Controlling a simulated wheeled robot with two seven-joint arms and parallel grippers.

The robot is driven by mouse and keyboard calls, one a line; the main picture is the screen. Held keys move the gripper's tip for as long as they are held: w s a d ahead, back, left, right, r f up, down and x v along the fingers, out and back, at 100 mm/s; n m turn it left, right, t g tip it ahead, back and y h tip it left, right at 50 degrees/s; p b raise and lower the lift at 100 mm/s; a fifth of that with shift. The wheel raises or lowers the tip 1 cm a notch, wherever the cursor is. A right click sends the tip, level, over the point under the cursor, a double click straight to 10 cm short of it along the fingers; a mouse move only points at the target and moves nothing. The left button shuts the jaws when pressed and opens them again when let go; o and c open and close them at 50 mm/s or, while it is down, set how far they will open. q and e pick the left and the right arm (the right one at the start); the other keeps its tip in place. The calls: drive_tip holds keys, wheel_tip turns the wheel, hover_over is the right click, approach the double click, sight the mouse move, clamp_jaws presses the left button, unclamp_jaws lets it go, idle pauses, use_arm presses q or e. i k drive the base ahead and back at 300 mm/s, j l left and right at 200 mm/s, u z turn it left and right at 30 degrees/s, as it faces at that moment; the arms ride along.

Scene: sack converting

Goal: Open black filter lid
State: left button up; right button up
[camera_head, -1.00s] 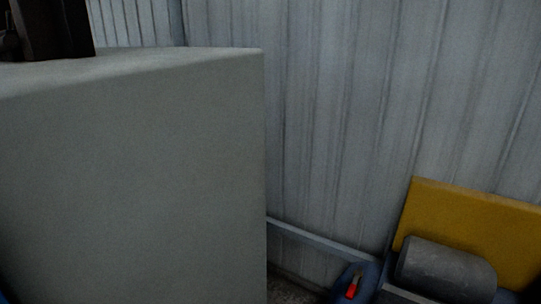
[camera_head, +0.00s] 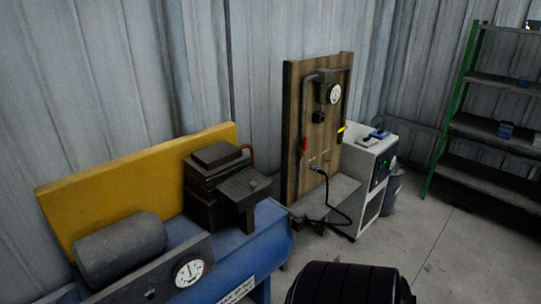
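No part that I can clearly tell as the black filter lid shows. A wooden panel (camera_head: 297,135) stands against the wall, with pipes, a round white gauge (camera_head: 335,94) and a small black block (camera_head: 318,117) on it. A dark ribbed block with a flat top (camera_head: 217,154) sits on the blue compressor (camera_head: 240,257) at the left. A black ribbed rounded thing (camera_head: 345,284) is cut off by the bottom edge; I cannot tell what it is. Neither of my grippers is in view.
A grey cylinder (camera_head: 122,248) and a yellow board (camera_head: 85,204) are at the left. A white cabinet (camera_head: 372,190) stands right of the panel, with a grey bin (camera_head: 393,190) beside it. Green-framed shelves (camera_head: 487,130) stand far right. The concrete floor (camera_head: 440,255) at right is clear.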

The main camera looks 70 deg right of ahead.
sight(245, 185)
drive_tip(key=z, duration=1.9)
